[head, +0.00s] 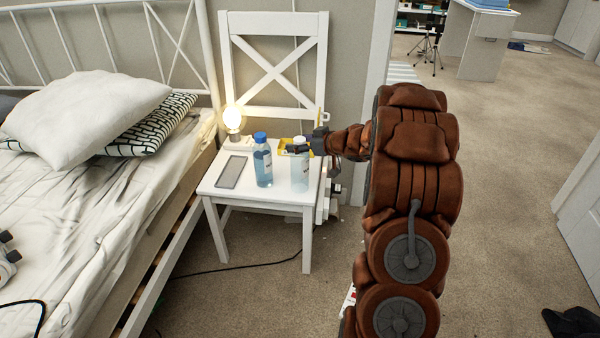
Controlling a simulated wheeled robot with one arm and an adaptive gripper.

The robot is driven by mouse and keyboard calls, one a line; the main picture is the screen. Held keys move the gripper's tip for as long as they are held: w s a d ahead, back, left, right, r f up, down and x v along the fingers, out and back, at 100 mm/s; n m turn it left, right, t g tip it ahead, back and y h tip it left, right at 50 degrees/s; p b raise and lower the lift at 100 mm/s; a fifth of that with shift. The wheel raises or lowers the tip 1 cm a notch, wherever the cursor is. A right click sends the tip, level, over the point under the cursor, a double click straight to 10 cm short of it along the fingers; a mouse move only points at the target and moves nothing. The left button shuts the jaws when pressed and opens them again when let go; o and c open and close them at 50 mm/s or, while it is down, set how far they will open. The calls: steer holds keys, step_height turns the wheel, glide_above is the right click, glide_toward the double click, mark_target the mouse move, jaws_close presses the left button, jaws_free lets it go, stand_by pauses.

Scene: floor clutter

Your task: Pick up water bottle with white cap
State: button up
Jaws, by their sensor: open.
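A clear water bottle with a white cap (300,171) stands upright on the seat of a white chair (218,193), near its right side. My gripper (306,146) is open at the right of the chair, level with the top of this bottle. Its dark fingers show close to the white cap. I cannot tell whether they touch the bottle or lie behind it. A second bottle with a blue cap (263,162) stands upright just to the left.
A phone-like grey slab (232,172) lies on the seat, with a lit bulb lamp (233,118) behind it. A yellow object (297,141) is partly hidden behind the white-capped bottle. The bed (75,215) is at left. Carpet (500,200) is open at right.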

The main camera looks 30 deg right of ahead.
steer(key=shift+c, duration=0.3)
steer(key=c, duration=1)
steer(key=shift+c, duration=0.2)
